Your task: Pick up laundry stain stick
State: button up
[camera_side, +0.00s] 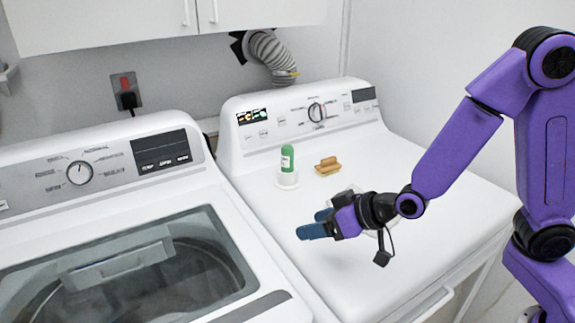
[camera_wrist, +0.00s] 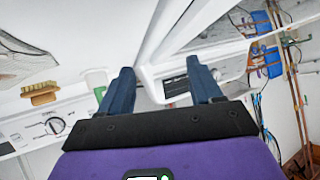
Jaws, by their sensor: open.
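The laundry stain stick (camera_side: 287,157) is a small green tube with a pale label, upright in a round white base (camera_side: 288,181) on the dryer top. In the wrist view, a white and green item, seemingly the base (camera_wrist: 95,77) with the stick (camera_wrist: 100,93), shows left of my fingers, partly hidden by the left one. My gripper (camera_side: 309,224) has two blue fingers, spread apart and empty, above the dryer's left front part. It is nearer the camera than the stick and clear of it. The open fingers also show in the wrist view (camera_wrist: 159,67).
A wooden brush (camera_side: 327,166) lies just right of the stick, and in the wrist view (camera_wrist: 40,93) at left. The dryer's control panel (camera_side: 300,118) rises behind them. The washer (camera_side: 100,210) stands at left. A pale flat item on the dryer is partly hidden behind my wrist.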

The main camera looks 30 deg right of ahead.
jog(key=w+d+m+t+h, duration=0.1)
jog(key=w, duration=0.1)
jog(key=w+d+m+t, duration=0.1)
jog(key=w+t, duration=0.1)
jog(key=w+d+t+h, duration=0.1)
jog(key=w, duration=0.1)
jog(key=shift+w+d+r+m+t+h, duration=0.15)
jog(key=shift+w+r+m+t+h, duration=0.15)
jog(key=shift+w+m, duration=0.1)
jog(key=w+d+r+m+t+h, duration=0.1)
jog(key=w+d+r+t+h, duration=0.1)
jog(key=d+t+h, duration=0.15)
send_near(291, 152)
jog(key=w, duration=0.6)
jog(key=shift+m+t, duration=0.25)
jog(key=shift+m, duration=0.15)
jog(key=shift+w+d+f, duration=0.1)
jog(key=shift+w, duration=1.3)
jog(key=shift+w+d+f, duration=0.1)
jog(key=shift+w, duration=1.35)
jog(key=c, duration=1)
